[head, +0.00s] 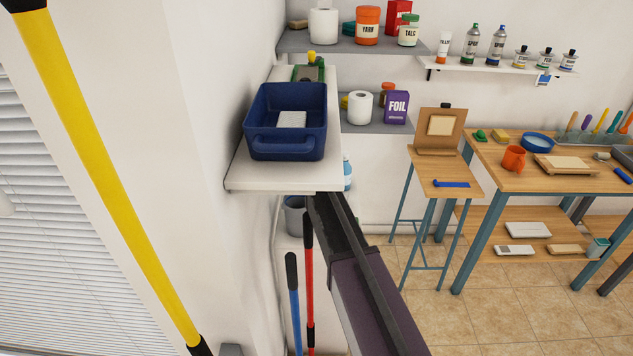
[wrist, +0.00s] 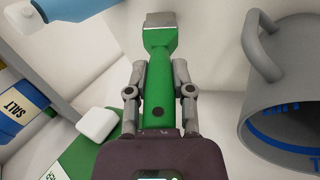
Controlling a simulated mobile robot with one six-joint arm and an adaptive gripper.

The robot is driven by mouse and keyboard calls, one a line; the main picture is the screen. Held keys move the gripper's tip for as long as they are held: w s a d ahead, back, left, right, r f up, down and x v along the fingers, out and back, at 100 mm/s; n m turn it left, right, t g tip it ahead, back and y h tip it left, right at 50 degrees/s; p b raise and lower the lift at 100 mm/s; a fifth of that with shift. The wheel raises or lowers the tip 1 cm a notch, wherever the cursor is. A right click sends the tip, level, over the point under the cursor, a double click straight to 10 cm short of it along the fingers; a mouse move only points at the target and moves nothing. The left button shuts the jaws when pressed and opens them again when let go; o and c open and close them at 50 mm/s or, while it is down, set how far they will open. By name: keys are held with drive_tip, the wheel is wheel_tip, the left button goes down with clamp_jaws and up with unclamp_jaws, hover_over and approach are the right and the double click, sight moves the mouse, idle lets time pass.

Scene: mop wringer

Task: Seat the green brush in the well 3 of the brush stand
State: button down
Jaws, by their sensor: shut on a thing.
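The green brush (wrist: 160,42) is in my gripper (wrist: 159,70) in the wrist view. Two grey fingers press on both sides of its green handle. Its broad, pale grey end points up in the picture, away from my palm. In the head view my arm reaches under the white shelf, which hides the gripper and the brush. A group of coloured handles (head: 598,121) stands upright at the back right of the wooden table. I cannot tell whether it is the brush stand, and no numbered well is readable.
A grey vessel (wrist: 285,100) with a handle is close on the right. The white shelf (head: 245,177) with a blue tub (head: 288,140) is above my arm. The wooden table (head: 500,180) is farther right.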

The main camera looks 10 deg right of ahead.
drive_tip(key=shift+f, duration=0.15)
drive_tip(key=shift+c, duration=2.4)
unclamp_jaws()
drive_tip(key=p+v, duration=0.6)
drive_tip(key=v, duration=0.1)
drive_tip(key=shift+r+p, duration=0.3)
drive_tip(key=shift+r, duration=0.1)
drive_tip(key=shift+s+a, duration=0.1)
drive_tip(key=shift+s, duration=0.05)
